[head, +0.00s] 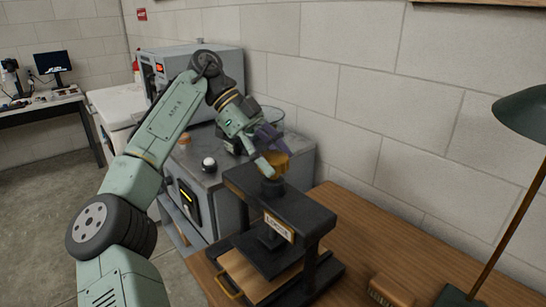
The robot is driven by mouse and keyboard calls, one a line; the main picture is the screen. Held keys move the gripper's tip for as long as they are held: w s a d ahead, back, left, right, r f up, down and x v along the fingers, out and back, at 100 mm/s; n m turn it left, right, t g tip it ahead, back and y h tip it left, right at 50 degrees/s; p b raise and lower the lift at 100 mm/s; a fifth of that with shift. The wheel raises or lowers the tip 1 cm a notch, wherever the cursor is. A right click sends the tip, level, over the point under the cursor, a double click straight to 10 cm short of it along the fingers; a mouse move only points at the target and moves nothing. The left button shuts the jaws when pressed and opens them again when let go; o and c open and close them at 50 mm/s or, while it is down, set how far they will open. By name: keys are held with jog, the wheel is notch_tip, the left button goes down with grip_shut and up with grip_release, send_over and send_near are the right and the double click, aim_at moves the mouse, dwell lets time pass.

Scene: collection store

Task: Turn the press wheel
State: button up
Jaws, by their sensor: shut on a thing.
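The press (268,235) is a dark frame standing on the wooden table, with a label plate on its front and a wooden board with a yellow handle at its base. The gripper's fingers hide part of the wheel's left side.
A grey cabinet (211,178) with a glass bowl on top stands behind the press, close to my arm. A brush (391,291) and a green lamp (525,112) are on the table at the right.

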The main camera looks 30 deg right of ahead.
jog(key=shift+m+y, duration=0.4)
jog(key=shift+m, duration=0.1)
jog(key=o, duration=1.2)
jog(key=shift+c, duration=0.2)
jog(key=shift+n+h, duration=0.4)
